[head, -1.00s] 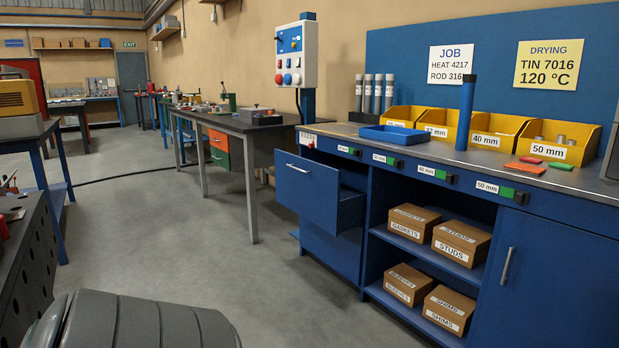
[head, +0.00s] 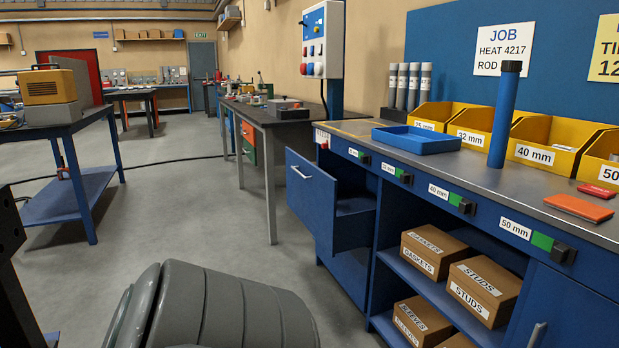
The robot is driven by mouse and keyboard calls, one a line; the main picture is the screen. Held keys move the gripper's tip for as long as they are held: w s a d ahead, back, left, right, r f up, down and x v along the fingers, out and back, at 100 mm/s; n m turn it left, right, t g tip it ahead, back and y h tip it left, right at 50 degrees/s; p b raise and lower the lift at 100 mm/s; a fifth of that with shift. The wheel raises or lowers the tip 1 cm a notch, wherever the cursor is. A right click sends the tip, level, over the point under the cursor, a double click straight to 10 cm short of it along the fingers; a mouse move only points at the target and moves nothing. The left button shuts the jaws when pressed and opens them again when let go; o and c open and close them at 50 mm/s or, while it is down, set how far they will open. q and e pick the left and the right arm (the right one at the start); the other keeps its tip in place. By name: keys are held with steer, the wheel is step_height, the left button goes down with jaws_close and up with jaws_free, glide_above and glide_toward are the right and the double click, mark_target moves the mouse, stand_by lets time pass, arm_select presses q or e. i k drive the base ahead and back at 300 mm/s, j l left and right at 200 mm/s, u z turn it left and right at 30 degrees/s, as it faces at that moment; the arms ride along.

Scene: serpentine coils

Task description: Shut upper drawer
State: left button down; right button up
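The upper drawer (head: 311,198) is in the left end of the blue workbench (head: 378,240). It stands pulled out, with its blue front well clear of the cabinet and its open inside showing behind the front. A light bar handle (head: 301,173) is on the drawer front. A closed blue front (head: 343,276) is below it, partly hidden by the drawer. Neither of my grippers shows in the head view, so I cannot see whether they are open or shut.
Grey floor (head: 215,225) is free in front of the drawer. A dark-topped table (head: 272,118) with a grey leg stands behind the drawer. Cardboard boxes (head: 433,250) fill the open shelves to the right. A blue tray (head: 416,140) and yellow bins (head: 547,142) are on the bench top.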

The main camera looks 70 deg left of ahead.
mark_target(350, 188)
steer(key=i+j, duration=0.1)
steer(key=j, duration=0.3)
steer(key=i+j, duration=0.1)
steer(key=j, duration=0.25)
steer(key=i+j+u, duration=0.1)
steer(key=j, duration=1.45)
steer(key=j+u, duration=0.1)
steer(key=j, duration=1.05)
steer(key=k+j, duration=0.1)
steer(key=j, duration=0.45)
steer(key=k+j, duration=0.1)
steer(key=j, duration=0.45)
